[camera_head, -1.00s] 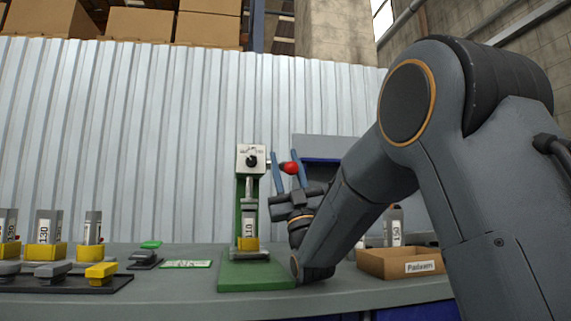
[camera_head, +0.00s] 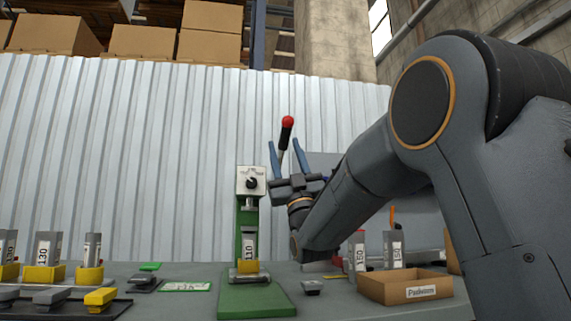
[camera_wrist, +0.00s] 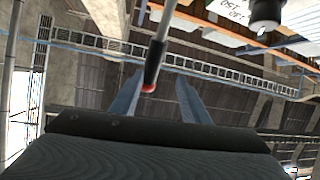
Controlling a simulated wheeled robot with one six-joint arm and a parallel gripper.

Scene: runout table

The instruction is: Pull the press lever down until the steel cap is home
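The green press (camera_head: 246,222) stands mid-table with a white head (camera_head: 251,181). Its lever points steeply up, and its red knob (camera_head: 288,121) is the highest part. The ram (camera_head: 250,202) is raised, with a gap above the grey cartridge marked 110 (camera_head: 249,247), which stands upright in a yellow holder (camera_head: 248,266). I cannot make out a separate steel cap. My gripper (camera_head: 284,142) points up, fingers apart, beside the press head, with the knob above the fingertips. In the wrist view the lever (camera_wrist: 155,62) shows between the open fingers; contact is unclear.
A cardboard box (camera_head: 404,287) stands at the right, with grey cartridges (camera_head: 397,250) behind it. At the left are cartridges in yellow holders (camera_head: 43,273) and a dark tray (camera_head: 75,312). A green card (camera_head: 187,286) lies left of the press.

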